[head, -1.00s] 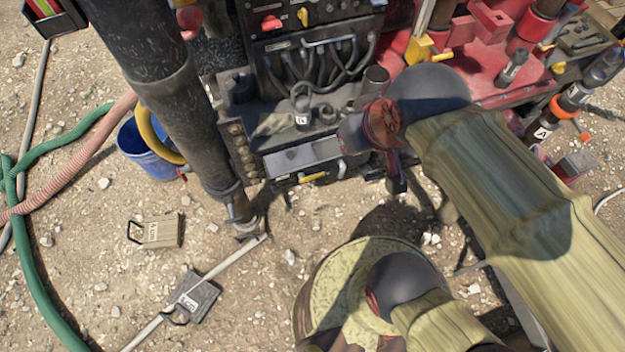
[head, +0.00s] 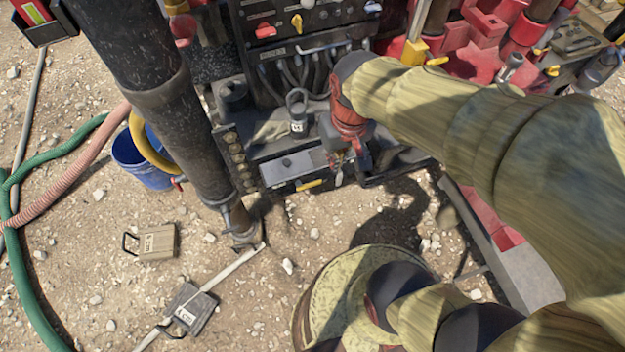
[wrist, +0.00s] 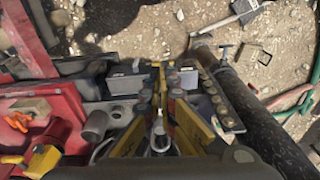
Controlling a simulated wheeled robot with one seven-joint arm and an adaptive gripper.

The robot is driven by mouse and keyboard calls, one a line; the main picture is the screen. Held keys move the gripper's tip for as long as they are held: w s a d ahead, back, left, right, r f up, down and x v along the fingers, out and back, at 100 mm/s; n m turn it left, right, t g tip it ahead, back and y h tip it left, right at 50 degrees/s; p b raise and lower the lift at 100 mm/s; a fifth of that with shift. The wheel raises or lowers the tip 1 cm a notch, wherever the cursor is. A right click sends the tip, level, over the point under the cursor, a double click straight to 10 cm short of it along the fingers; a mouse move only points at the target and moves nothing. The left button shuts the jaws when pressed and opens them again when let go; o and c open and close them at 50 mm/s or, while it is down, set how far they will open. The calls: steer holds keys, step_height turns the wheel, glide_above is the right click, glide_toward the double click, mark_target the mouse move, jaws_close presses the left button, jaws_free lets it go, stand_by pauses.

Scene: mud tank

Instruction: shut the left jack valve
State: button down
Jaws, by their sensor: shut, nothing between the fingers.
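A yellow valve handle (head: 309,184) lies on the front face of a grey box (head: 290,168) at the machine's lower edge in the head view. No readable label shows whether it is the left jack valve. My gripper (head: 338,176) points down just right of this handle, and a narrow gap seems to separate them. In the wrist view the yellow fingers of my gripper (wrist: 160,98) converge, shut and empty. A narrow yellow piece (wrist: 160,68) shows close beyond the tips. I cannot tell whether it touches them. My wrist partly hides the box's right end.
A thick black column (head: 170,100) stands left of the box. A row of round knobs (head: 238,160) lies between them. A blue bucket (head: 140,160) and a green hose (head: 30,290) lie left.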

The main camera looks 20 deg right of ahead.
steer(key=w+f+g, duration=0.1)
steer(key=w+f, duration=0.3)
steer(key=f, duration=0.4)
steer(key=w+d+f+g+b, duration=0.1)
steer(key=w+f, duration=0.2)
steer(key=f, duration=0.5)
steer(key=w+f+g, duration=0.1)
steer(key=w+f, duration=0.3)
steer(key=f, duration=0.4)
steer(key=t, duration=0.1)
glide_above(312, 183)
steer(key=d, duration=0.1)
steer(key=shift+f+n+y, duration=0.25)
steer(key=shift+n+y, duration=0.05)
steer(key=f+b, duration=0.1)
steer(key=f, duration=0.3)
steer(key=f+b, duration=0.2)
steer(key=f, duration=0.3)
steer(key=f+b, duration=0.1)
steer(key=f, duration=0.4)
steer(key=shift+a+b, duration=0.3)
